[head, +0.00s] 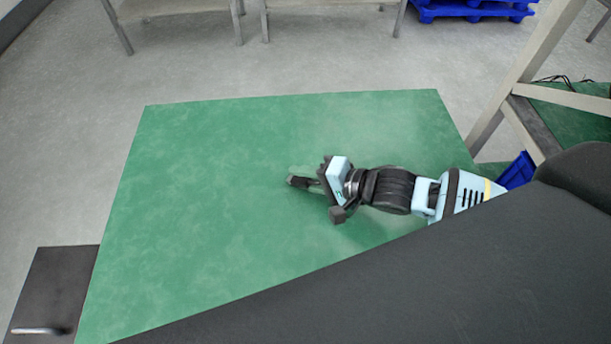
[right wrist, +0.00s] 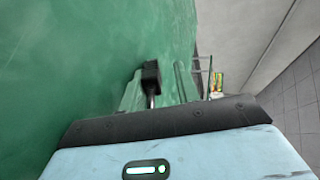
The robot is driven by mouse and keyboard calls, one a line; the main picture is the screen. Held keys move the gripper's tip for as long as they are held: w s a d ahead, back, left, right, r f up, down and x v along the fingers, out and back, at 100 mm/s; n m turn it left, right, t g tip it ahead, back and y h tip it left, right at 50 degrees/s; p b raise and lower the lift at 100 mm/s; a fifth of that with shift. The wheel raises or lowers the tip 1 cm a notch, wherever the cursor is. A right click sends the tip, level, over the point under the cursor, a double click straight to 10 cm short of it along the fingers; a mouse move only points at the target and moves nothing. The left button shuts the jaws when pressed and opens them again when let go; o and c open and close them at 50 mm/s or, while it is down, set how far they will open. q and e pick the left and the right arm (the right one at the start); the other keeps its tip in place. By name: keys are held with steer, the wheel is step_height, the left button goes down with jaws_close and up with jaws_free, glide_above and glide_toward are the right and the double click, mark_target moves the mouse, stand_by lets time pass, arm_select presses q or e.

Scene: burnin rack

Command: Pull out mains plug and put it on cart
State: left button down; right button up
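The mains plug, a small black block (head: 298,182), is at the fingertips of my right gripper (head: 305,179), over the green top (head: 210,200). In the right wrist view the plug (right wrist: 151,75) shows between the two pale green fingers, with a dark stem running back toward the gripper. The plug is close to the left finger, and a gap shows between it and the right finger, so the gripper looks open. I cannot tell whether the plug rests on the green top. My left gripper is not in view.
The rest of the green top is bare. A dark board with a metal handle (head: 40,330) is at its lower left. A metal frame (head: 520,80) with a green shelf stands at the right, with a blue bin (head: 517,170) near it. Blue pallets (head: 470,10) are at the back.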

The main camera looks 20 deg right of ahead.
steer(key=shift+s+d+f, duration=0.1)
steer(key=shift+s+f, duration=0.15)
steer(key=shift+f, duration=0.3)
steer(key=shift+s+d, duration=0.15)
steer(key=v, duration=0.6)
steer(key=shift+r, duration=0.35)
steer(key=shift+s+d+r, duration=0.25)
steer(key=shift+d+r, duration=0.1)
steer(key=shift+r, duration=0.15)
